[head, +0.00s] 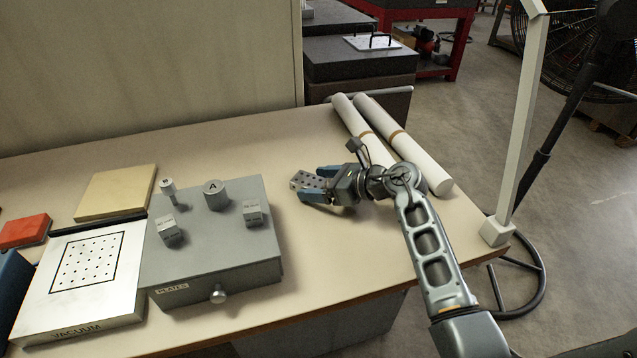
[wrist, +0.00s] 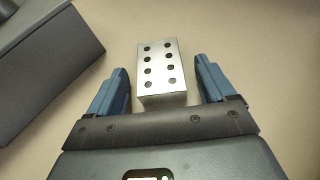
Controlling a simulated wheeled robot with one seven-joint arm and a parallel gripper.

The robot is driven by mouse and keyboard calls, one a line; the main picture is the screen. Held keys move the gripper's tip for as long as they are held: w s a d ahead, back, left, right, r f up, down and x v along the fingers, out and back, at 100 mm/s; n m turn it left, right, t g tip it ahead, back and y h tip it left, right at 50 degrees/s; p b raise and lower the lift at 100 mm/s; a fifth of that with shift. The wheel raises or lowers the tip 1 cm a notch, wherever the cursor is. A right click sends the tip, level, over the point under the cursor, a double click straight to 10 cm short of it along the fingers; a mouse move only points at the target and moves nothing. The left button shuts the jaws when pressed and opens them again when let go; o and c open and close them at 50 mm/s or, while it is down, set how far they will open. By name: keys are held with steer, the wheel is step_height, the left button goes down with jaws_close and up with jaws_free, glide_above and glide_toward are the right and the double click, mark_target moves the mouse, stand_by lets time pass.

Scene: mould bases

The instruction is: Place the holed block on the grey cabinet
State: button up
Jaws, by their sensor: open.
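The holed block (wrist: 160,68) is a small metal block with two rows of dark holes on top. It lies on the tabletop and also shows in the head view (head: 304,181). My gripper (wrist: 160,90) is open, with one blue finger on each side of the block and a gap at both sides. In the head view my gripper (head: 318,184) is low over the table, right of the grey cabinet (head: 200,256). The cabinet has a front knob and a label. Its side also shows at the left of the wrist view (wrist: 55,75).
On the cabinet stand a cylinder marked A (head: 215,196), a smaller knobbed cylinder (head: 168,190) and two small blocks (head: 253,212). A white perforated plate (head: 85,275) lies left of it. Two long white rolls (head: 400,150) lie behind my arm. Table is clear between cabinet and block.

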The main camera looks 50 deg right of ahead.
steer(key=b+v, duration=0.1)
steer(key=v, duration=1.1)
steer(key=shift+r, duration=0.25)
steer(key=shift+m+t+y, duration=0.5)
steer(key=shift+t+y, duration=0.1)
steer(key=shift+y, duration=0.3)
steer(key=a, duration=0.6)
steer(key=shift+a+r, duration=0.3)
steer(key=shift+a, duration=0.1)
steer(key=s+a+r+m+t+y, duration=0.1)
steer(key=s+a+r+m+t, duration=0.25)
steer(key=a+m, duration=0.35)
steer(key=s+a+r+m+t, duration=0.25)
steer(key=s+a+m, duration=0.25)
steer(key=a, duration=0.4)
steer(key=s+a+f+m+g+h, duration=0.1)
steer(key=s+m+g+h, duration=0.1)
steer(key=s+m, duration=0.6)
steer(key=s+a+f+m+g+h, duration=0.1)
steer(key=s+a+m+g+h, duration=0.1)
steer(key=s+m, duration=0.7)
steer(key=m+g+h, duration=0.1)
steer(key=m, duration=0.7)
steer(key=shift+f+g, duration=0.4)
steer(key=shift+c, duration=0.5)
